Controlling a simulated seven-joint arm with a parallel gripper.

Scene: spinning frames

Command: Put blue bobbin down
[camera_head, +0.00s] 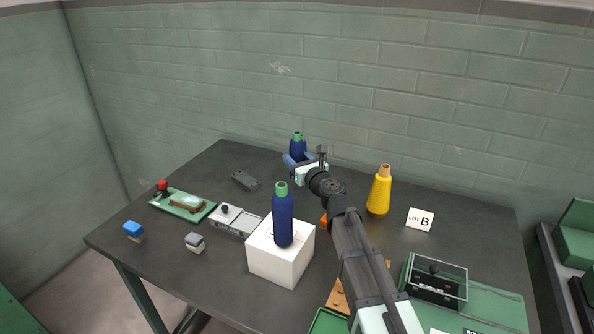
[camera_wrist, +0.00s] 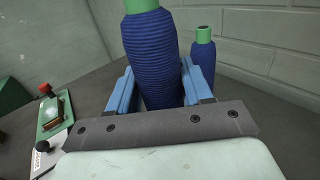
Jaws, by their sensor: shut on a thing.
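My gripper (camera_head: 295,160) is over the back of the table, its blue fingers shut around the body of a blue bobbin (camera_head: 297,144) with a green top. In the wrist view, this bobbin (camera_wrist: 150,55) stands roughly upright between the fingers. Its lower end is hidden, so I cannot tell whether it touches the table. Another blue bobbin (camera_wrist: 203,65) stands apart, beyond and to the right in the wrist view. In the head view, a blue bobbin (camera_head: 283,218) stands upright on a white block (camera_head: 265,258), nearer than my gripper.
A yellow bobbin (camera_head: 380,190) and a "LOT B" card (camera_head: 420,220) are to the right. Left are a green tray (camera_head: 200,212) with a red knob, a grey device (camera_head: 235,222) and small blocks. A clear-covered box (camera_head: 436,285) is front right. The back-left table is mostly clear.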

